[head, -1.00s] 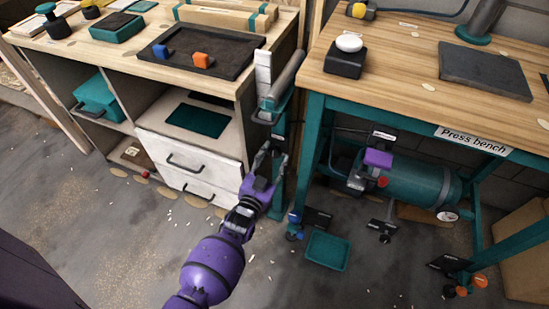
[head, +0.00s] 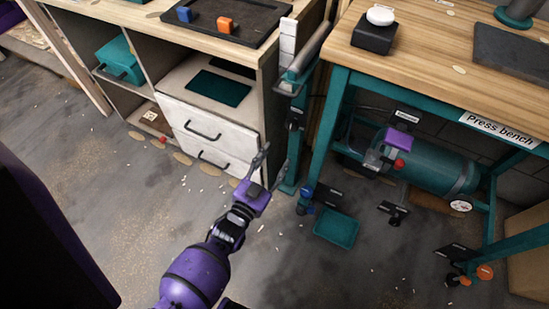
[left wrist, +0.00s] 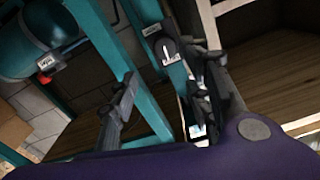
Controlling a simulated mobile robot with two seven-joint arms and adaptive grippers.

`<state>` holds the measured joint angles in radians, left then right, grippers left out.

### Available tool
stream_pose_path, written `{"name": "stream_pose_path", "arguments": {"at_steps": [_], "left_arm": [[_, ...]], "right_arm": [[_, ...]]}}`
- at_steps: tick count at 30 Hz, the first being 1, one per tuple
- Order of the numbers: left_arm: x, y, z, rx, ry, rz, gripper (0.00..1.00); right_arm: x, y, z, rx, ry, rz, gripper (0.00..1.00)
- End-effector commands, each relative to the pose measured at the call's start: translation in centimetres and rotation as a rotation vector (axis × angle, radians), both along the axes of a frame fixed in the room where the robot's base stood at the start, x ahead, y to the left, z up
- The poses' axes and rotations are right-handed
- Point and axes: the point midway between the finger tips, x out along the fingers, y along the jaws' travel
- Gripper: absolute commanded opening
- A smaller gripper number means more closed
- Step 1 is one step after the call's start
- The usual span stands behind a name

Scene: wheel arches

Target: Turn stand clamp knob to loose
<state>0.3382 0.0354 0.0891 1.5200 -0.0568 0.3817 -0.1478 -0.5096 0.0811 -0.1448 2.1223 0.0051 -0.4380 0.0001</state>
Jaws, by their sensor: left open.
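A teal stand post (head: 291,160) with a roller on top stands between the white drawer cabinet and the press bench. A small dark clamp knob (head: 295,125) with a pale label sits on the post. In the left wrist view the round black knob (left wrist: 165,48) shows a white pointer mark, beyond the fingers. My left gripper (head: 271,163) is open and empty, in front of and below the knob in the head view. In the left wrist view its fingers (left wrist: 160,64) are spread apart with the knob between their tips. No contact shows. My right gripper is in no view.
The press bench (head: 462,82) with teal legs is to the right, with a teal tank (head: 440,170) beneath. The white drawers (head: 207,128) are to the left. A teal tray (head: 337,228) lies on the floor near the post. The floor in front is fairly clear.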

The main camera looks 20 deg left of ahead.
Motion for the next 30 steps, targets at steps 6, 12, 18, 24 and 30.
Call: {"name": "stream_pose_path", "arguments": {"at_steps": [6, 12, 18, 24, 30], "left_arm": [[3.0, -0.2, 1.3, -0.008, -0.035, 0.024, 0.43], [3.8, -0.1, 0.3, -0.091, -0.005, 0.008, 0.43], [5.5, -0.3, 0.3, -0.129, -0.004, 0.001, 0.43], [8.7, -0.5, 0.2, -0.128, -0.003, 0.001, 0.43], [11.0, -0.5, 0.1, -0.127, -0.001, 0.002, 0.43]], "right_arm": [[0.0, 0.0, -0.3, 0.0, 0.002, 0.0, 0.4], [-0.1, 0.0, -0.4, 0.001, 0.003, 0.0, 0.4], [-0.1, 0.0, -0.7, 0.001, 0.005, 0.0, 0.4], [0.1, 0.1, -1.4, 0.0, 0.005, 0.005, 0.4], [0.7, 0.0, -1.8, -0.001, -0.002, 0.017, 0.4]]}}
